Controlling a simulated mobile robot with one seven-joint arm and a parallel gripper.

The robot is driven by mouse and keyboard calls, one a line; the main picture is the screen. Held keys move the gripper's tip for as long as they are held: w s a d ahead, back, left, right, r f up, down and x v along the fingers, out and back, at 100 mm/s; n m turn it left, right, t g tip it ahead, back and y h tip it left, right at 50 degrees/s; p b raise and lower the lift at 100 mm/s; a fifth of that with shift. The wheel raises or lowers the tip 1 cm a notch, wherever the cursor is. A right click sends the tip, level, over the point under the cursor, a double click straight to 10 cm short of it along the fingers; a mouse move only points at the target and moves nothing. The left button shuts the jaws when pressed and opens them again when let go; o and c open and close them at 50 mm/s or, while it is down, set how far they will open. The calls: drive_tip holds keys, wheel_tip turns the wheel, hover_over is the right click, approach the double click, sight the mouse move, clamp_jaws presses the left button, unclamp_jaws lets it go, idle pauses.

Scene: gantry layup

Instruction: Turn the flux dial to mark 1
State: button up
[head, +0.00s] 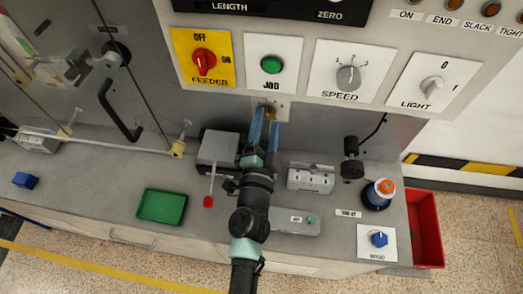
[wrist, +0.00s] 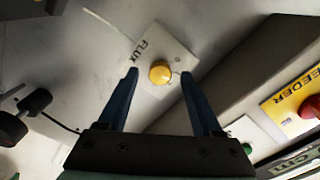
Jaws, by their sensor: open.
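The flux dial is a yellow round knob (wrist: 160,73) on a white plate (wrist: 150,42) lettered FLUX in the wrist view. My gripper (wrist: 159,76) is open, with one blue finger on each side of the knob in that picture. I cannot tell whether the fingertips reach or touch it. In the head view my gripper (head: 266,115) points at the lower wall under the JOB button and largely covers the dial. A corner of the dial's plate (head: 284,104) shows there. The mark numbers and the knob's pointer are too small to read.
Above are the FEEDER switch (head: 204,62), JOB button (head: 271,64), SPEED knob (head: 348,78) and LIGHT switch (head: 431,88). On the bench, a grey block with a red-tipped lever (head: 208,201) stands left of my arm, a grey box (head: 311,179) right. A green tray (head: 162,206) lies farther left.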

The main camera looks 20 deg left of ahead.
drive_tip(key=b+v, duration=0.3)
drive_tip(key=v, duration=0.8)
drive_tip(key=shift+r, duration=0.1)
